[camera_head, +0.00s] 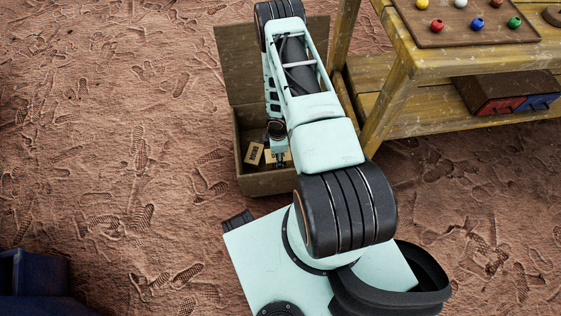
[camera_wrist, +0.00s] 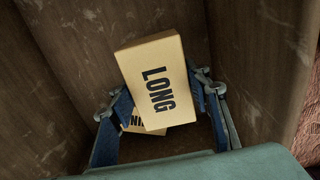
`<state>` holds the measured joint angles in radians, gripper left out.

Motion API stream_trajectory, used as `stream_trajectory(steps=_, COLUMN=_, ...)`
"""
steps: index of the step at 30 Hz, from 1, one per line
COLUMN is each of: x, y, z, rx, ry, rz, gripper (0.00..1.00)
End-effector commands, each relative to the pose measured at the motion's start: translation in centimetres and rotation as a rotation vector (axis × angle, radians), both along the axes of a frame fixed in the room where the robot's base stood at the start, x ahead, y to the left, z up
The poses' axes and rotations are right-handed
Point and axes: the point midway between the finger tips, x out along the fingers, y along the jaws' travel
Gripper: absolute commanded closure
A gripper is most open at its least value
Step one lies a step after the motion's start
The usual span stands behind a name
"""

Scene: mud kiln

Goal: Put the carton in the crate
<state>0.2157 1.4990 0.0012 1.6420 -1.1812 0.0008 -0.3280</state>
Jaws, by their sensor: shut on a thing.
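A tan carton (camera_wrist: 152,75) with the dark word LONG is between the fingers of my gripper (camera_wrist: 163,98) in the wrist view. My gripper is shut on it, inside the wooden crate (camera_head: 240,170). A second tan carton (camera_wrist: 133,126) lies below it, mostly hidden, with part of a word showing. In the head view my gripper (camera_head: 280,156) reaches down into the crate, and a tan carton (camera_head: 253,153) shows left of it. I cannot tell which of the two this is. The crate's floor is largely hidden by my arm.
The crate's raised lid (camera_head: 238,65) stands at its back. A yellow wooden table (camera_head: 400,75) stands close on the right, with a brown board of coloured balls (camera_head: 465,38) on top and a red and blue box (camera_head: 505,95) below. A dark blue object (camera_head: 35,280) is at lower left. The left ground is clear.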

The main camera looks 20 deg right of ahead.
Motion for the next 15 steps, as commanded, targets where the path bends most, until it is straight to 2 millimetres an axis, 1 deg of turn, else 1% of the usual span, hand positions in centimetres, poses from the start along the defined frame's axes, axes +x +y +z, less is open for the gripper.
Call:
stream_trajectory(steps=1, x=-0.1, y=0.0, z=-1.5, rx=0.000, ry=0.001, rz=0.000, gripper=0.94)
stream_trajectory(steps=3, x=0.0, y=0.0, z=-2.6, rx=-0.001, ry=0.001, rz=-0.001, gripper=0.94)
stream_trajectory(steps=11, x=-0.1, y=0.0, z=-4.7, rx=-0.001, ry=0.001, rz=-0.003, gripper=0.94)
stream_trajectory(steps=15, x=-0.1, y=0.0, z=-6.9, rx=0.001, ry=0.001, rz=-0.004, gripper=0.94)
